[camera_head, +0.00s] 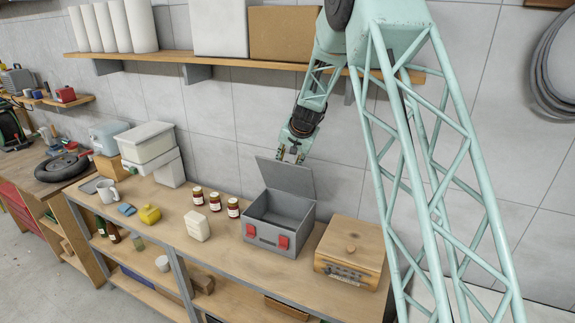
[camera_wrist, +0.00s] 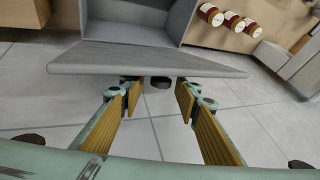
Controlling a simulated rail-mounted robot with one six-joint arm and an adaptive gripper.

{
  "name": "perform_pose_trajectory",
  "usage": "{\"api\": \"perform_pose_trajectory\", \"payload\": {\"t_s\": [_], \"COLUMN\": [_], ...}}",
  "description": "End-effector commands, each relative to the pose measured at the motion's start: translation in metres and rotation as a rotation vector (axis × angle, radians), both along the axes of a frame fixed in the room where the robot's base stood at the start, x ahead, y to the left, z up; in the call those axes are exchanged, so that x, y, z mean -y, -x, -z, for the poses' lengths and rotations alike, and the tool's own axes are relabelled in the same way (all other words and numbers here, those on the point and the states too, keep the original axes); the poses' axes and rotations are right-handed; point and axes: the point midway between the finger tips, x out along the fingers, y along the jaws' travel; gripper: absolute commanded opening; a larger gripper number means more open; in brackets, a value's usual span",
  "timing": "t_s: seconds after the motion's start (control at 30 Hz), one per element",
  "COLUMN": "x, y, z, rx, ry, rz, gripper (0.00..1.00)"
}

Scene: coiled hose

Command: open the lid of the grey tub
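The grey tub (camera_head: 262,238) stands on the wooden bench, with two red latches (camera_head: 282,242) on its front. Its lid (camera_head: 288,178) is raised, standing roughly upright and tilted back at the rear edge, and the inside shows. In the wrist view the lid (camera_wrist: 150,63) is seen from its outer edge, with the tub's inside (camera_wrist: 145,20) beyond. My gripper (camera_head: 291,156) is at the lid's top edge, on the wall side. Its yellow-padded fingers (camera_wrist: 157,92) are apart, with a small dark piece between them near the lid; I cannot tell whether they touch it.
A wooden box (camera_head: 350,250) stands right of the tub. A shelf (camera_head: 230,62) with boxes runs above, and the tiled wall (camera_head: 225,150) is close behind.

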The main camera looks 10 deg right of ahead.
Motion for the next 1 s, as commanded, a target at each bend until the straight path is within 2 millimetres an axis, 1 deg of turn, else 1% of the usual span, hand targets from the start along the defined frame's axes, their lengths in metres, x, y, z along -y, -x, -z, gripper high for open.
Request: {"api": "perform_pose_trajectory", "payload": {"t_s": [0.17,0.9,1.0], "x": [0.001,0.007,0.008], "y": [0.007,0.048,0.052], "z": [-0.012,-0.079,-0.085], "rx": [0.001,0.001,0.000], "ry": [0.000,0.001,0.001], "rz": [0.001,0.000,-0.001], "gripper": [0.30,0.30,0.30]}}
